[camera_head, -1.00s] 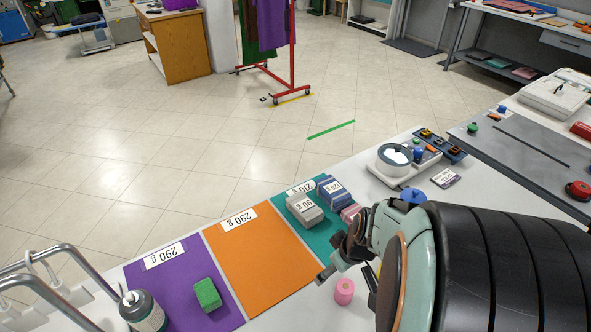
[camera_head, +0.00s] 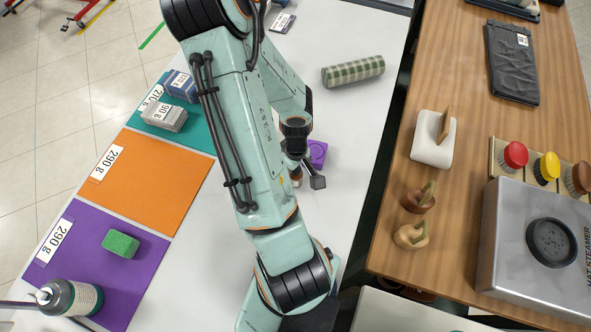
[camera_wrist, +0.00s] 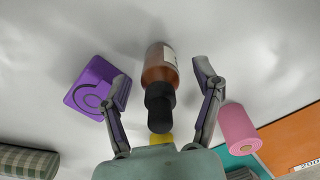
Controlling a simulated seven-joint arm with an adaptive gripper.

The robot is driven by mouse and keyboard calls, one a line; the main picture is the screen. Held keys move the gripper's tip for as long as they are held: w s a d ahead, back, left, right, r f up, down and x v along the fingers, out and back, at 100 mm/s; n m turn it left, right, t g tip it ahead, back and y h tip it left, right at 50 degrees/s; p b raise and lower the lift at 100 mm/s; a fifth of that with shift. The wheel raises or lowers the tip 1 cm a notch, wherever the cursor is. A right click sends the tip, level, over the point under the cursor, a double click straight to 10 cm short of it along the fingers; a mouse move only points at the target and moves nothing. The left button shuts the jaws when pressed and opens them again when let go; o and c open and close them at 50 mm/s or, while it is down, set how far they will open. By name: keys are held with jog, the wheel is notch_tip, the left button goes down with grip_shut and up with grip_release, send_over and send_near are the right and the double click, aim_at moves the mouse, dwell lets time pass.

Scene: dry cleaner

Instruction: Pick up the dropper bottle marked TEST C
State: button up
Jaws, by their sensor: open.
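An amber dropper bottle (camera_wrist: 160,67) with a black dropper cap and a pale label shows in the wrist view. It is between the two fingers of my gripper (camera_wrist: 163,82), which is open, with a gap on either side of the bottle. The label's writing is too small and turned away to read. In the head view my gripper (camera_head: 306,181) points down at the white table right of my arm, and the bottle is mostly hidden by it.
A purple block (camera_wrist: 95,85) is close left of the bottle, and a pink roll (camera_wrist: 238,128) is to the right. A green plaid roll (camera_head: 353,72) lies farther back. Coloured mats (camera_head: 155,175) lie left of my arm. A wooden counter (camera_head: 395,235) stands right.

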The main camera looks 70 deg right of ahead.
grip_shut()
dwell(0.3)
